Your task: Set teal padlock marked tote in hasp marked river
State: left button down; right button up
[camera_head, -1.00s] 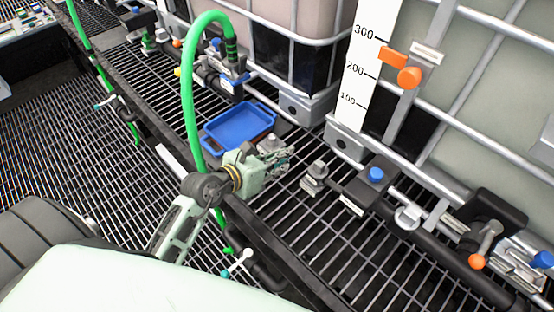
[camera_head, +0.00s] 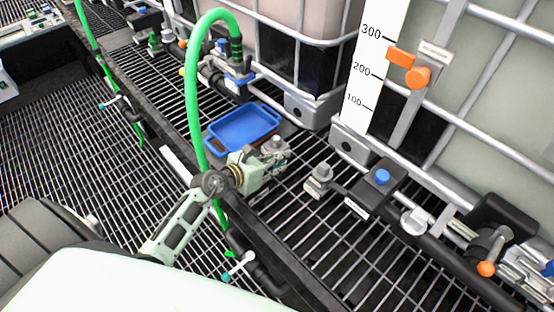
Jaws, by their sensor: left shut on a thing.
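My left gripper (camera_head: 276,158) reaches in from the lower left, over the grating beside the blue tray. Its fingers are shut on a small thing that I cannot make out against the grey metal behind. No teal padlock can be clearly told apart, and no marking "tote" can be read. Small label plates sit along the pipework, one of them on the upright bar (camera_head: 436,56) beside the orange pieces. Their words are too small to read, so I cannot tell which hasp is marked river. My right gripper is not in view.
A blue tray (camera_head: 243,126) lies behind my gripper. A green hose (camera_head: 191,100) arches down close to its left. Caged tanks (camera_head: 487,110) line the back. A black pipe with fittings (camera_head: 381,178) and an orange-tipped handle (camera_head: 487,268) runs at the right. Bare grating (camera_head: 345,262) lies in front.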

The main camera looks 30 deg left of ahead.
pick_arm(q)
jog(key=shift+f, duration=0.15)
jog(key=c, duration=1.7)
grip_release()
jog(key=shift+o, duration=0.2)
